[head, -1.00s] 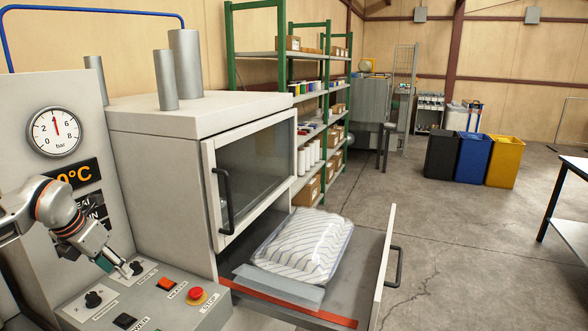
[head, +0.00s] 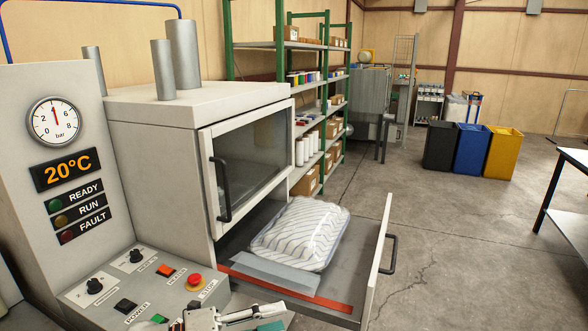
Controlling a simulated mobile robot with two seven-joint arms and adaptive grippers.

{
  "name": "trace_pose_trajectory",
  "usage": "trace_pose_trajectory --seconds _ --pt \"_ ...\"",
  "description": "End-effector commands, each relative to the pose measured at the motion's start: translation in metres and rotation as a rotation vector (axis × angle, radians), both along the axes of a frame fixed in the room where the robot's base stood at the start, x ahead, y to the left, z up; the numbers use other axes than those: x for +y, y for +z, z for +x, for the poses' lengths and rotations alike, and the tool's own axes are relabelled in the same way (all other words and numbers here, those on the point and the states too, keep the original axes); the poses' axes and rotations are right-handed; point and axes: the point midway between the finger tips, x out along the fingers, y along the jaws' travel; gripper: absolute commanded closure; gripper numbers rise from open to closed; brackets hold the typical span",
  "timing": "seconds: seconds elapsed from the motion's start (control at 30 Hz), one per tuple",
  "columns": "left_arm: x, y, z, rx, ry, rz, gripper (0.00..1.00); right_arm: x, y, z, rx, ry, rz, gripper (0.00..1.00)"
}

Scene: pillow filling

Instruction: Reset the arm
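My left gripper (head: 250,314) is at the bottom edge of the head view, in front of the control panel (head: 118,272) and the open drawer. It is partly cut off by the picture edge, and I cannot tell whether its fingers are open or shut. Nothing is seen held in it. My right gripper is not in view. A striped white pillow in a clear bag (head: 300,234) lies in the pulled-out drawer (head: 345,285) of the grey machine (head: 165,180).
The control panel carries two black knobs, switches and a red stop button (head: 194,281). The display (head: 67,169) reads 20°C. The drawer front (head: 379,262) with its handle juts right. A table (head: 565,190) stands at the right edge. The floor between is clear.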

Motion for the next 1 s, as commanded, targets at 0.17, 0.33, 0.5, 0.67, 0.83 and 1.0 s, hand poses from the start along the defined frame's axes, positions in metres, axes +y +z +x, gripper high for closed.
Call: trace_pose_trajectory --seconds 0.17,0.33,0.5,0.67,0.83,1.0 --pt "0.004 -0.009 -0.005 0.259 0.233 -0.309 0.62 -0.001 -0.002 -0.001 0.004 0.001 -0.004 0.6" --pt "0.04 -0.052 -0.01 0.549 0.499 -0.541 0.62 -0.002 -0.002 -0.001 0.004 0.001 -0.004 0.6" --pt "0.088 -0.127 -0.042 0.872 0.791 -0.71 0.62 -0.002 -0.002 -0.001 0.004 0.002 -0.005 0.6" --pt "0.127 -0.202 -0.1 1.158 1.042 -0.809 0.62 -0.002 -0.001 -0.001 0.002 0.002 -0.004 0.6" --pt "0.148 -0.248 -0.153 1.347 1.199 -0.853 0.62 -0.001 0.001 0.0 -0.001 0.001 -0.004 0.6" --pt "0.154 -0.263 -0.174 1.415 1.254 -0.867 0.62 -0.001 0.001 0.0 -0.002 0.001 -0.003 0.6"
